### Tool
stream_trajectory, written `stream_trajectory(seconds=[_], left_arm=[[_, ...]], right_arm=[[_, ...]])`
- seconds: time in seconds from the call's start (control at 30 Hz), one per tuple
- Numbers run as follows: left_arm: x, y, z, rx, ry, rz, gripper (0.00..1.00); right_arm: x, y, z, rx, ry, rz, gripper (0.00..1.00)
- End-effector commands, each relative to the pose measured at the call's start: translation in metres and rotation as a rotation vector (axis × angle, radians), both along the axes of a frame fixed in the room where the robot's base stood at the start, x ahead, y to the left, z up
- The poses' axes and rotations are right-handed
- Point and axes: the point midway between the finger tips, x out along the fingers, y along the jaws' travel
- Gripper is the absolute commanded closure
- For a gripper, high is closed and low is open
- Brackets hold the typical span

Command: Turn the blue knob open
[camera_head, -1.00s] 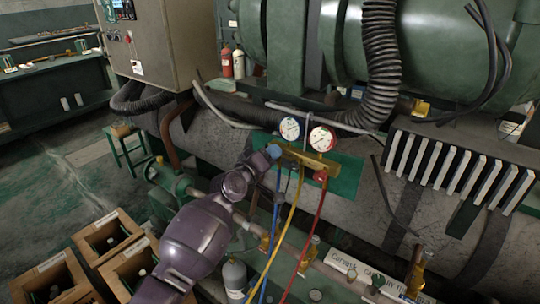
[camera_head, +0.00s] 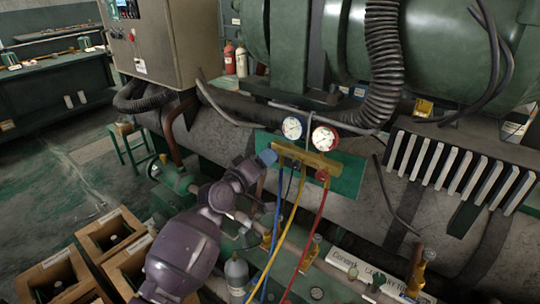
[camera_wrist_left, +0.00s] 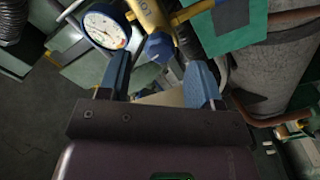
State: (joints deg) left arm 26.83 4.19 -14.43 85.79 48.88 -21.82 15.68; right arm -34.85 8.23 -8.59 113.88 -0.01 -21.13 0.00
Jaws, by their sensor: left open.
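The blue knob (camera_head: 268,156) sits at the left end of the brass gauge manifold (camera_head: 305,157). My left gripper (camera_head: 258,168) is just below and left of it in the head view. In the left wrist view the blue knob (camera_wrist_left: 159,46) lies between and beyond the two blue fingertips of my open left gripper (camera_wrist_left: 160,64). The fingers appear apart from the knob. The blue-rimmed gauge (camera_head: 292,128) stands above the manifold and also shows in the wrist view (camera_wrist_left: 106,30). My right gripper is not in view.
A red-rimmed gauge (camera_head: 324,138) and a red knob (camera_head: 322,175) are on the manifold's right side. Blue, yellow (camera_head: 287,225) and red (camera_head: 308,235) hoses hang below. A green plate (camera_head: 346,178) is behind. Wooden crates (camera_head: 110,232) stand at lower left.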

Motion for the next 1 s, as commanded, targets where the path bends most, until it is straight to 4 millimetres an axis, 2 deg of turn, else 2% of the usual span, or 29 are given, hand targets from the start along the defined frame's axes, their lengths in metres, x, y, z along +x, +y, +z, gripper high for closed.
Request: stream_trajectory(seconds=[0.2,0.4,0.7,1.0], left_arm=[[-0.031,0.022,0.0,0.0,0.0,0.0,0.41],[-0.046,0.033,-0.001,-0.001,0.001,0.0,0.41],[-0.05,0.036,0.0,-0.001,0.0,-0.001,0.41],[-0.05,0.036,0.0,0.009,-0.008,-0.001,0.41]], right_arm=[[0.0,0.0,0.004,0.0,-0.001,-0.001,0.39],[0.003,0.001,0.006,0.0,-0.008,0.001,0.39],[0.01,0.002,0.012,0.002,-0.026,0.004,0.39],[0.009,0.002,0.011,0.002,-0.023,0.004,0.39]])
